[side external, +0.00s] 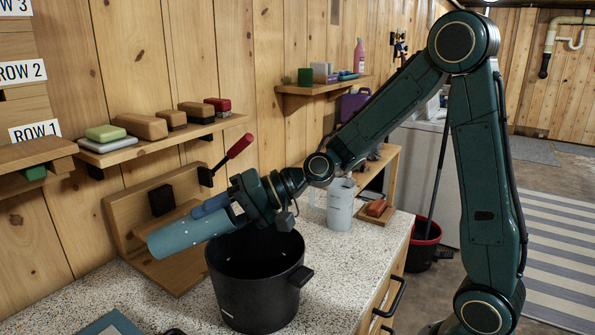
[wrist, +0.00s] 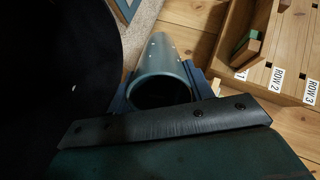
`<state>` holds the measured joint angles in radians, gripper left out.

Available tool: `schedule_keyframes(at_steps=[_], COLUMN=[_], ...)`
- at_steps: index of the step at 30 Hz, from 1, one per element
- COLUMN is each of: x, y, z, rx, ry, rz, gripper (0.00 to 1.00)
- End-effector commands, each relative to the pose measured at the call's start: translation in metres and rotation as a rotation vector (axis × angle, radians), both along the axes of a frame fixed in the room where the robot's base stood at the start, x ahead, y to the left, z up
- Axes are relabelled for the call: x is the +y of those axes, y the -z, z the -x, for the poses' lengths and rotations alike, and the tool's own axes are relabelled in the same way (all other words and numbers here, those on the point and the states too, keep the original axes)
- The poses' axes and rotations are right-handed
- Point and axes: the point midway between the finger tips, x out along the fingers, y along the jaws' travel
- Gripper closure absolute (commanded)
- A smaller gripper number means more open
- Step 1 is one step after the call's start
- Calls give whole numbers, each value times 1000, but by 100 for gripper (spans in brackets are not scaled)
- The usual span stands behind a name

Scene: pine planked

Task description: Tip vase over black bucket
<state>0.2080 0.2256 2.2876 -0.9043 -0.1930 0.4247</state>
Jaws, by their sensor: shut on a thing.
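The vase (side external: 185,238) is a blue-teal tube lying almost level, its left end a little lower. My gripper (side external: 219,206) is shut around it near its right end. In the wrist view the vase (wrist: 165,57) sits between the two blue fingers (wrist: 162,92), its dark round end towards the camera. The black bucket (side external: 256,293) stands upright on the counter below my gripper. The vase's left end reaches past the bucket's left rim in the side view. The bucket also fills the left of the wrist view (wrist: 55,75). I cannot see the bucket's floor.
A wooden stand with a red-handled lever (side external: 239,146) is behind the vase. A grey canister (side external: 340,205) and a reddish block on a board (side external: 377,208) stand to the right. A wall shelf (side external: 160,142) holds several blocks.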

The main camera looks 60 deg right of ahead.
Motion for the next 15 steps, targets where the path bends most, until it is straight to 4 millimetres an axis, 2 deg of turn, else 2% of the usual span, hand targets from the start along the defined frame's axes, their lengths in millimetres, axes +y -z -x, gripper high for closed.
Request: schedule_keyframes(at_steps=[15], x=[-3], y=[5], z=[4], rx=[-72], ry=[-3], rz=[-70], gripper=[97])
